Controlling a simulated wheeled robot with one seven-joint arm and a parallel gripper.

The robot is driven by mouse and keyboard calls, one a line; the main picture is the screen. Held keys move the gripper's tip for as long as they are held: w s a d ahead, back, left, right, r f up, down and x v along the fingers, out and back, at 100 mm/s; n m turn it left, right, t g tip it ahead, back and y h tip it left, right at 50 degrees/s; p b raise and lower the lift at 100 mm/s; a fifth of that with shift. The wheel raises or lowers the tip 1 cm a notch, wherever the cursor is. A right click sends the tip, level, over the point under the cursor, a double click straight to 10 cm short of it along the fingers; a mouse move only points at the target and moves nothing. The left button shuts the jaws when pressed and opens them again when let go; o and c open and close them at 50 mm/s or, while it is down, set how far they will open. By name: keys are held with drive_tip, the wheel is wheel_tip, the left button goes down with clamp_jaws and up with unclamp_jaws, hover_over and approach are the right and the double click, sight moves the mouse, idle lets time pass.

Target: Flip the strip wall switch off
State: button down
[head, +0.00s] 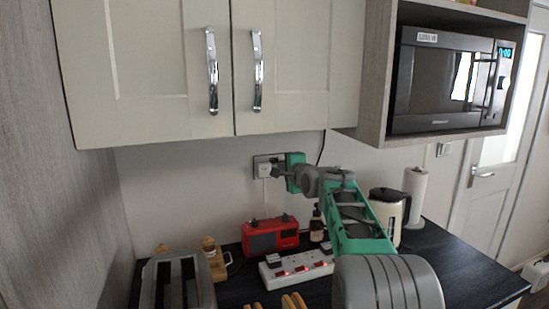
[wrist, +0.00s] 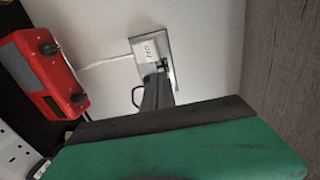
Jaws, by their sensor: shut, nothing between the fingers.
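A wall socket plate (head: 257,159) with a white plug (head: 264,171) in it is on the wall below the cupboards. The plate (wrist: 174,42) and plug (wrist: 148,50) also show in the wrist view. A white cable runs from the plug. My gripper (head: 277,171) is shut and empty, its tips at the right part of the plate. In the wrist view the fingertips (wrist: 161,68) overlap the plate's lower part. They hide the switch there, so its position and any contact cannot be told. A white power strip (head: 297,268) with red-lit switches lies on the counter.
A red radio (head: 270,236), a toaster (head: 178,285), a dark bottle (head: 317,226), a kettle (head: 389,212) and a paper towel roll (head: 415,192) stand on the dark counter. Cupboards (head: 200,65) and a microwave (head: 446,80) overhang it. The wall beside the socket is mostly clear.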

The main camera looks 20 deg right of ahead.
drive_tip(key=w+p, duration=0.3)
drive_tip(key=w, duration=0.5)
drive_tip(key=shift+w+f, duration=0.1)
drive_tip(key=shift+w+r+p, duration=0.15)
drive_tip(key=shift+r+p, duration=0.35)
drive_tip(key=shift+p, duration=0.75)
drive_tip(key=shift+w+r+g+p, duration=0.2)
drive_tip(key=shift+g+p, duration=0.2)
drive_tip(key=shift+p, duration=0.3)
drive_tip(key=shift+w+f, duration=0.1)
drive_tip(key=shift+f, duration=0.45)
drive_tip(key=shift+s+f+b, duration=0.15)
drive_tip(key=shift+s+b, duration=0.35)
drive_tip(key=shift+b, duration=0.3)
drive_tip(key=b, duration=0.5)
approach(271, 159)
drive_tip(key=r+v, duration=0.1)
drive_tip(key=v, duration=0.5)
drive_tip(key=shift+s+r, duration=0.15)
drive_tip(key=shift+r, duration=0.2)
